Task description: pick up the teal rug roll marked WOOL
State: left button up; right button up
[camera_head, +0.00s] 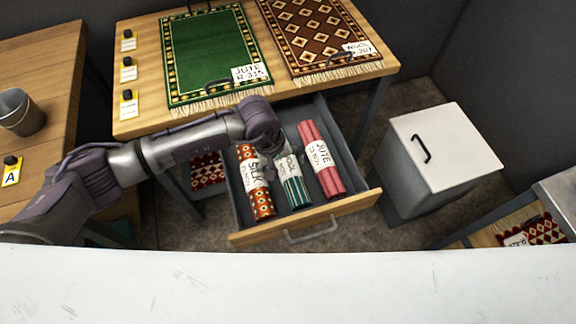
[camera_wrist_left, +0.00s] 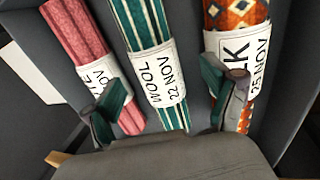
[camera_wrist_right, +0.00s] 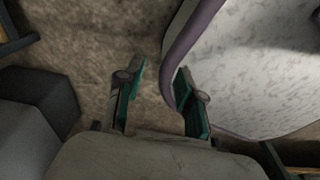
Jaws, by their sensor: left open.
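The teal and white striped rug roll marked WOOL (camera_head: 295,190) lies in the open drawer, between an orange patterned roll marked SILK (camera_head: 255,185) and a pink roll marked JUTE (camera_head: 321,165). My left gripper (camera_head: 281,149) is over the drawer, above the far part of the WOOL roll. In the left wrist view its open fingers (camera_wrist_left: 163,105) stand on either side of the WOOL roll (camera_wrist_left: 150,30), one near the JUTE roll (camera_wrist_left: 70,30), one over the SILK roll (camera_wrist_left: 240,12). My right gripper (camera_wrist_right: 158,98) is open and empty, seen only in its wrist view above the floor.
The drawer (camera_head: 328,222) hangs open below a wooden table (camera_head: 140,95) with a green rug (camera_head: 210,55) and a brown rug (camera_head: 312,38). A white-topped cabinet (camera_head: 455,150) stands to the right. A bucket (camera_head: 22,112) stands on the left table.

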aim_at(287, 168)
pick_arm(q)
jog(key=x, duration=0.3)
jog(key=shift+w+d+f+p, duration=0.3)
jog(key=shift+w+d, duration=0.05)
jog(key=shift+w, duration=0.05)
jog(key=shift+f, duration=0.4)
jog(key=shift+w, duration=0.1)
jog(key=c, duration=1.4)
pick_arm(e)
jog(key=shift+s+d+r, duration=0.1)
jog(key=shift+s+r, duration=0.25)
jog(key=shift+r, duration=0.05)
